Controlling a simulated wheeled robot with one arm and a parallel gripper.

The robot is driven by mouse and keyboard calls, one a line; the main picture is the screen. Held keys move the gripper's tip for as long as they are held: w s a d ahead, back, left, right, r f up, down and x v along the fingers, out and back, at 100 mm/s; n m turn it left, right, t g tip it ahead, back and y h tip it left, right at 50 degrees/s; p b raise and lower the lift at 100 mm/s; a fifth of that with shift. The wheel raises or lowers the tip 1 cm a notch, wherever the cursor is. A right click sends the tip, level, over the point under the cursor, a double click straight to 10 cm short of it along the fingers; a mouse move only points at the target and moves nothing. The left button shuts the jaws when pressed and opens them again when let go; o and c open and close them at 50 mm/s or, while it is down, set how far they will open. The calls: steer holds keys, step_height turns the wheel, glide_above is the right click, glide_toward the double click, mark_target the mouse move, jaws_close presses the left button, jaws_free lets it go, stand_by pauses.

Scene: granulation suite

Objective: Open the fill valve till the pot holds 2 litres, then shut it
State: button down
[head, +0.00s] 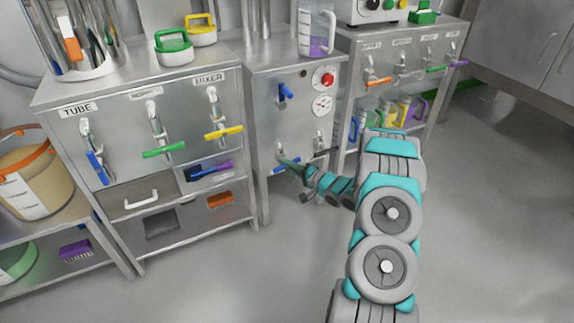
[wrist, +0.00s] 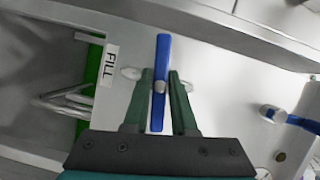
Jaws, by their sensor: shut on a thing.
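The fill valve's blue lever (wrist: 161,55) stands beside a FILL label (wrist: 111,65) in the wrist view. My gripper (wrist: 160,80) is shut on this lever, one green finger on each side of it. In the head view my gripper (head: 291,165) is low on the front of the middle steel cabinet, at the blue lever (head: 280,168), which it partly hides. A clear jug (head: 304,38) with a handle, which may be the pot, stands on top of that cabinet. It has purple liquid (head: 318,47) in its lower part; its level marks are too small to read.
Another blue handle (head: 286,91), a red button (head: 324,79) and a round gauge (head: 322,105) are on the same cabinet front. The left cabinet (head: 120,125) has blue, green and yellow valve levers. Open floor (head: 480,210) lies at the right.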

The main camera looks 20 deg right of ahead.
steer(key=n+g+h, duration=0.1)
steer(key=n, duration=0.2)
steer(key=shift+n, duration=0.3)
steer(key=shift+n+g+h, duration=0.3)
steer(key=shift+n+h, duration=0.3)
steer(key=shift+n, duration=0.1)
steer(key=shift+f+n+h+b, duration=0.25)
steer(key=shift+n+b, duration=0.2)
steer(key=shift+n, duration=0.25)
steer(key=shift+r+n+h+b, duration=0.1)
steer(key=shift+n+h+b, duration=0.35)
steer(key=shift+n+b, duration=0.15)
steer(key=n+h+b, duration=0.1)
steer(key=n+b, duration=0.1)
steer(key=b, duration=0.1)
steer(key=shift+g+h, duration=0.4)
steer(key=shift+n+h+b, duration=0.6)
steer(key=shift+n+b, duration=0.3)
steer(key=shift+b, duration=0.4)
steer(key=shift+r, duration=0.15)
steer(key=c, duration=0.7)
jaws_free()
